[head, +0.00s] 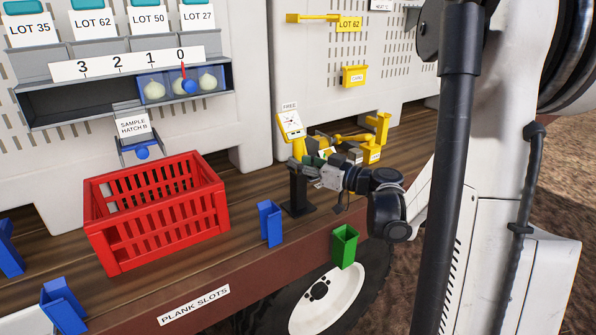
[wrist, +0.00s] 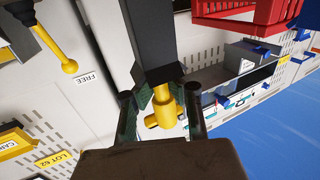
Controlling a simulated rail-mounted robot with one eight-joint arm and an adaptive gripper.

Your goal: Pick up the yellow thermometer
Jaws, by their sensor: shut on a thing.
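The yellow thermometer (head: 291,125), with a white dial face, stands upright at the top of a black post (head: 298,188) on the wooden deck. My gripper (head: 309,161) reaches in from the right and is shut at the thermometer's lower part, just above the post. In the wrist view, my gripper (wrist: 163,112) has a finger on each side of the yellow stem (wrist: 164,100) with its short crosspiece. The black post (wrist: 152,50) still meets the stem there. The dial face is not visible in the wrist view.
Yellow parts (head: 378,135) lie behind my gripper on the deck. A red crate (head: 158,205) stands left, with a blue holder (head: 270,224) and a green holder (head: 344,245) at the front edge. A yellow lever (head: 313,17) sticks out from the wall panel.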

